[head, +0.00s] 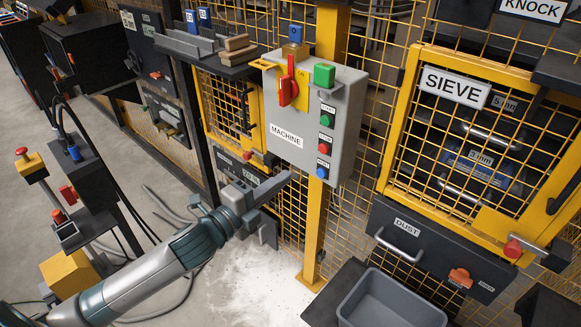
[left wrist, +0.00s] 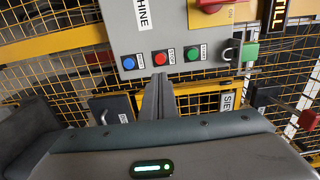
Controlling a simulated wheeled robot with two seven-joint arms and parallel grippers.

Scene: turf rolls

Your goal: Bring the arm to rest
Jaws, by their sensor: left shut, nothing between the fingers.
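My left arm comes in from the lower left of the head view. Its gripper (head: 284,179) points up and right, just below and in front of the grey MACHINE control box (head: 345,125). In the left wrist view the gripper's fingers (left wrist: 158,82) are together and empty, with their tips just under the row of buttons. The blue button (left wrist: 128,63), red button (left wrist: 160,58) and green button (left wrist: 192,53) show there. Whether the fingertips touch the box I cannot tell. My right gripper is in neither view.
A yellow post (head: 317,235) carries the box. Right of it are the SIEVE cage door (head: 392,125), the DUST drawer (head: 440,245) and a grey bin (head: 395,300). Left stand black pedestals with a red button (head: 22,151) and cables. White powder (head: 245,285) lies on the floor.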

